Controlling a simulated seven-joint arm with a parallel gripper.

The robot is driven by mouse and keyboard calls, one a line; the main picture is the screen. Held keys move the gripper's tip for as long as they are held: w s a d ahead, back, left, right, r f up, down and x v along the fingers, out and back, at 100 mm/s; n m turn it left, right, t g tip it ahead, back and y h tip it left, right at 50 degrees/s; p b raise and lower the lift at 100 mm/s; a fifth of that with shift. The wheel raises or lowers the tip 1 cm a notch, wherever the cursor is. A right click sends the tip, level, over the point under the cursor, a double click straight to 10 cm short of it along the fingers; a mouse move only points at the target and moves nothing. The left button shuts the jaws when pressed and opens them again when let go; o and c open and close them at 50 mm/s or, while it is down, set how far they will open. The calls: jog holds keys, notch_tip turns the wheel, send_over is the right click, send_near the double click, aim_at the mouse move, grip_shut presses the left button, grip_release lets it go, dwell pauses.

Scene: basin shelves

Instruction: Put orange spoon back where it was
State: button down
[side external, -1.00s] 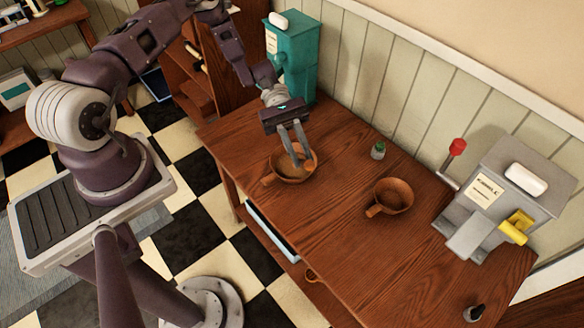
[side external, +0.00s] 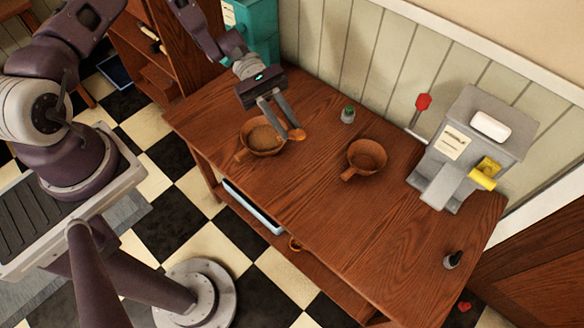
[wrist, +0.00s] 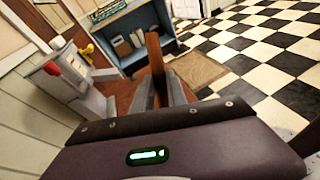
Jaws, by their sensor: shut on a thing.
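My gripper (side external: 285,122) is above the wooden table, at the right of the left brown bowl (side external: 246,148). Its fingers are shut on the orange-brown spoon (side external: 298,135), whose rounded end shows at the fingertips by the bowl's right rim. I cannot tell whether the spoon touches the table. In the wrist view the spoon (wrist: 154,52) stands up between the fingers. The left bowl has a handle and holds a light brown, grainy content. A second bowl with a handle (side external: 352,173) stands farther right, and its inside looks dark.
The wooden table (side external: 330,235) has free room at the front and between the bowls. A grey machine (side external: 470,135) with a red-knobbed lever stands right; a teal machine (side external: 258,35) stands back left. A small dark object (side external: 452,260) lies front right.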

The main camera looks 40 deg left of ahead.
jog(key=d+n+t, duration=0.1)
jog(key=d, duration=0.7)
notch_tip(320, 180, down, 10)
jog(key=shift+f, duration=0.2)
jog(key=shift+d+f, duration=0.1)
